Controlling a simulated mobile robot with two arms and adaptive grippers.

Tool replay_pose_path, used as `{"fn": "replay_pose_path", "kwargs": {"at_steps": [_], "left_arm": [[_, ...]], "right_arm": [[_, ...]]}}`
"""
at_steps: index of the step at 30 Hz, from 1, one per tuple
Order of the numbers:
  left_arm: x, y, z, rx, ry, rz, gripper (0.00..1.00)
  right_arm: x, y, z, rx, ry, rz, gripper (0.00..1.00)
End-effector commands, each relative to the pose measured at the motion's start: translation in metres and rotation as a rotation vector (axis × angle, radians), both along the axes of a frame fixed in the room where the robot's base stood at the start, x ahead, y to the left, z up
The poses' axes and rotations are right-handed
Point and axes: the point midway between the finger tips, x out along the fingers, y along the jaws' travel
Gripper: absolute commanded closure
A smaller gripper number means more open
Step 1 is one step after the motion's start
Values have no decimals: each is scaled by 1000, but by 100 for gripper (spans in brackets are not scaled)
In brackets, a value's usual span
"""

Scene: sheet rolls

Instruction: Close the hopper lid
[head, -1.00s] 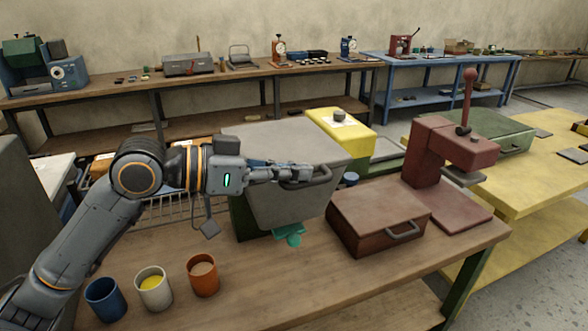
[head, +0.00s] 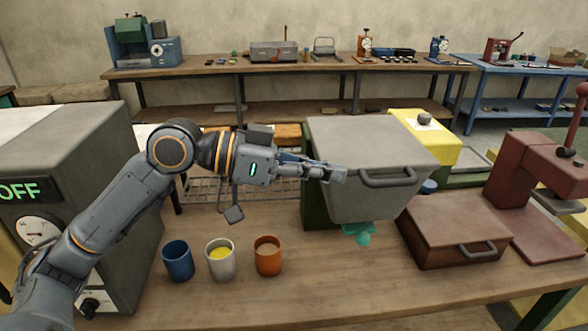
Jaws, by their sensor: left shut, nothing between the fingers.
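The grey hopper (head: 365,203) stands on the bench, with dark green parts beside and behind it. Its broad grey lid (head: 370,138) lies flat across the top, and I see no gap under its visible front edge. A bar handle (head: 390,181) is at the front. My left gripper (head: 341,174) is shut and empty, in front of the hopper's left part, with its tips just left of the handle. I cannot tell if it touches the hopper. My right gripper is not in view.
Blue (head: 178,262), white (head: 221,260) and orange cups (head: 268,256) stand front left. A brown case (head: 455,232) and a red press (head: 525,175) stand right. Teal material (head: 358,234) lies below the hopper. A grey machine (head: 100,180) stands left.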

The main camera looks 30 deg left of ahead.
Motion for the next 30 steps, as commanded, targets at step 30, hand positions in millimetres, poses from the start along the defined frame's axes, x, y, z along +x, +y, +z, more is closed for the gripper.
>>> {"fn": "replay_pose_path", "kwargs": {"at_steps": [30], "left_arm": [[-19,42,-80,80,90,61,100]], "right_arm": [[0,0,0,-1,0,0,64]]}}
